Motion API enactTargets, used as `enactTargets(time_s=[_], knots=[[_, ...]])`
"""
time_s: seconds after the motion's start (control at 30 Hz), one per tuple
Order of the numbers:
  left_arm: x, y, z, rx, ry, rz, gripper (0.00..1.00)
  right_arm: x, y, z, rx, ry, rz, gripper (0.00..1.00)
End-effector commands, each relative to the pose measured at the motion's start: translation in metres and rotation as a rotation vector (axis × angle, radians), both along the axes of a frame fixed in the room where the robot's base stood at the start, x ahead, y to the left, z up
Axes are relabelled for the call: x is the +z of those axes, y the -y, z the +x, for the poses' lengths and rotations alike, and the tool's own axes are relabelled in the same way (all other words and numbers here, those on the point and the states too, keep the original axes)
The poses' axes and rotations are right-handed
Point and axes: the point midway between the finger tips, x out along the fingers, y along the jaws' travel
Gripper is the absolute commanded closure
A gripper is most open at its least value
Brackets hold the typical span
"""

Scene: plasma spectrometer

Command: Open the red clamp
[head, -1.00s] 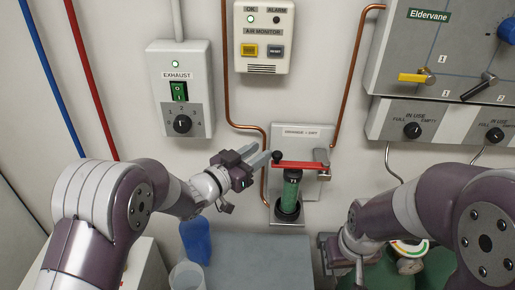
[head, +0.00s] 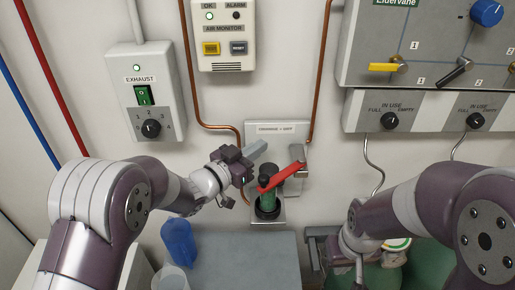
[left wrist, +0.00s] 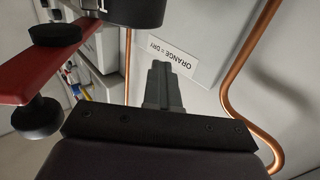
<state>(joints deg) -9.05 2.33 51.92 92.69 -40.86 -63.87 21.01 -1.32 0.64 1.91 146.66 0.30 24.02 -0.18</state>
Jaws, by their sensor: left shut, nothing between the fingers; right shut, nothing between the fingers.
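The red clamp (head: 283,177) is a red bar, swung at a slant out from the wall fitting, its left end low and its right end at the bracket. In the left wrist view the red bar (left wrist: 40,68) is at the left, with black knobs above and below it. A green column (head: 268,197) with a black base stands beneath the bar. My left gripper (head: 257,150) is shut and empty, behind and above the bar's left end, near the wall plate. Its closed fingers show in the left wrist view (left wrist: 163,88), apart from the bar. My right gripper's fingers are hidden.
A copper pipe (head: 186,70) runs down the wall close to my left gripper. The exhaust box (head: 146,92) and air monitor (head: 225,35) are on the wall. A blue bottle (head: 179,242) and a clear beaker (head: 170,279) stand below my left arm. The grey bench top (head: 240,262) is clear.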

Motion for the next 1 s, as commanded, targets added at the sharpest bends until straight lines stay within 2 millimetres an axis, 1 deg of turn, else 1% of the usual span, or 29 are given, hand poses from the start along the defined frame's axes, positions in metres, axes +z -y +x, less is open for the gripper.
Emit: enactTargets(time_s=[0.83,0.87,0.9,0.97,1.0], knots=[[0.0001,-0.0006,-0.0004,0.0,0.0,0.0,1.0,0.0001,0.0,-0.0001,0.0,0.0,0.0,1.0],[0.0001,-0.0006,-0.0004,0.0,0.0,0.0,0.96,0.0001,0.0,-0.0001,0.0,0.0,0.0,1.0],[0.0001,-0.0006,-0.0004,0.0,0.0,0.0,0.83,0.0001,0.0,-0.0001,0.0,0.0,0.0,1.0],[0.0002,-0.0006,-0.0004,0.0,0.0,0.0,0.63,0.0001,0.0,-0.0001,0.0,0.0,0.0,1.0],[0.0002,-0.0006,-0.0004,0.0,0.0,0.0,0.51,0.0001,0.0,-0.0001,0.0,0.0,0.0,1.0]])
